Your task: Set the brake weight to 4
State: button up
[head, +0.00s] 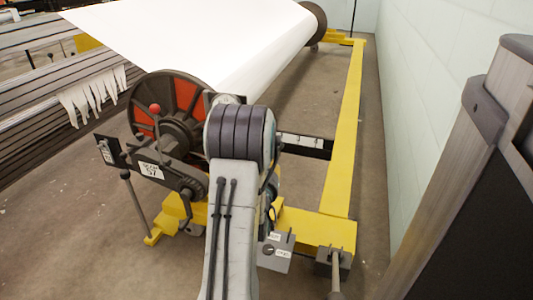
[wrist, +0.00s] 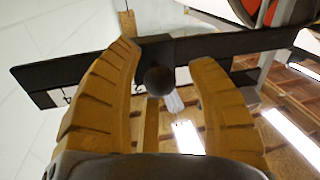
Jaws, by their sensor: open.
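A dark bar (wrist: 75,70) crosses the wrist view, with a dark block (wrist: 155,48) on it and a round dark knob (wrist: 158,82) in front of the block. I take the block for the brake weight. My gripper (wrist: 165,56) is open, with its two tan fingers on either side of the knob. Clear gaps show between the knob and both fingers. In the head view, a black bar (head: 306,146) with pale marks sticks out to the right of my arm. My arm hides the gripper and the weight there. No scale number is readable.
A big white roll (head: 235,45) with a red-and-black end wheel (head: 170,105) stands behind my arm. A red-knobbed lever (head: 155,109) stands at the left. Yellow frame beams (head: 345,130) run along the right. Grey blocks (head: 275,255) sit low in front. A pale wall (head: 440,80) bounds the right.

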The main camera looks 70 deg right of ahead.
jog(key=shift+d, duration=0.15)
jog(key=shift+c, duration=0.4)
grip_shut()
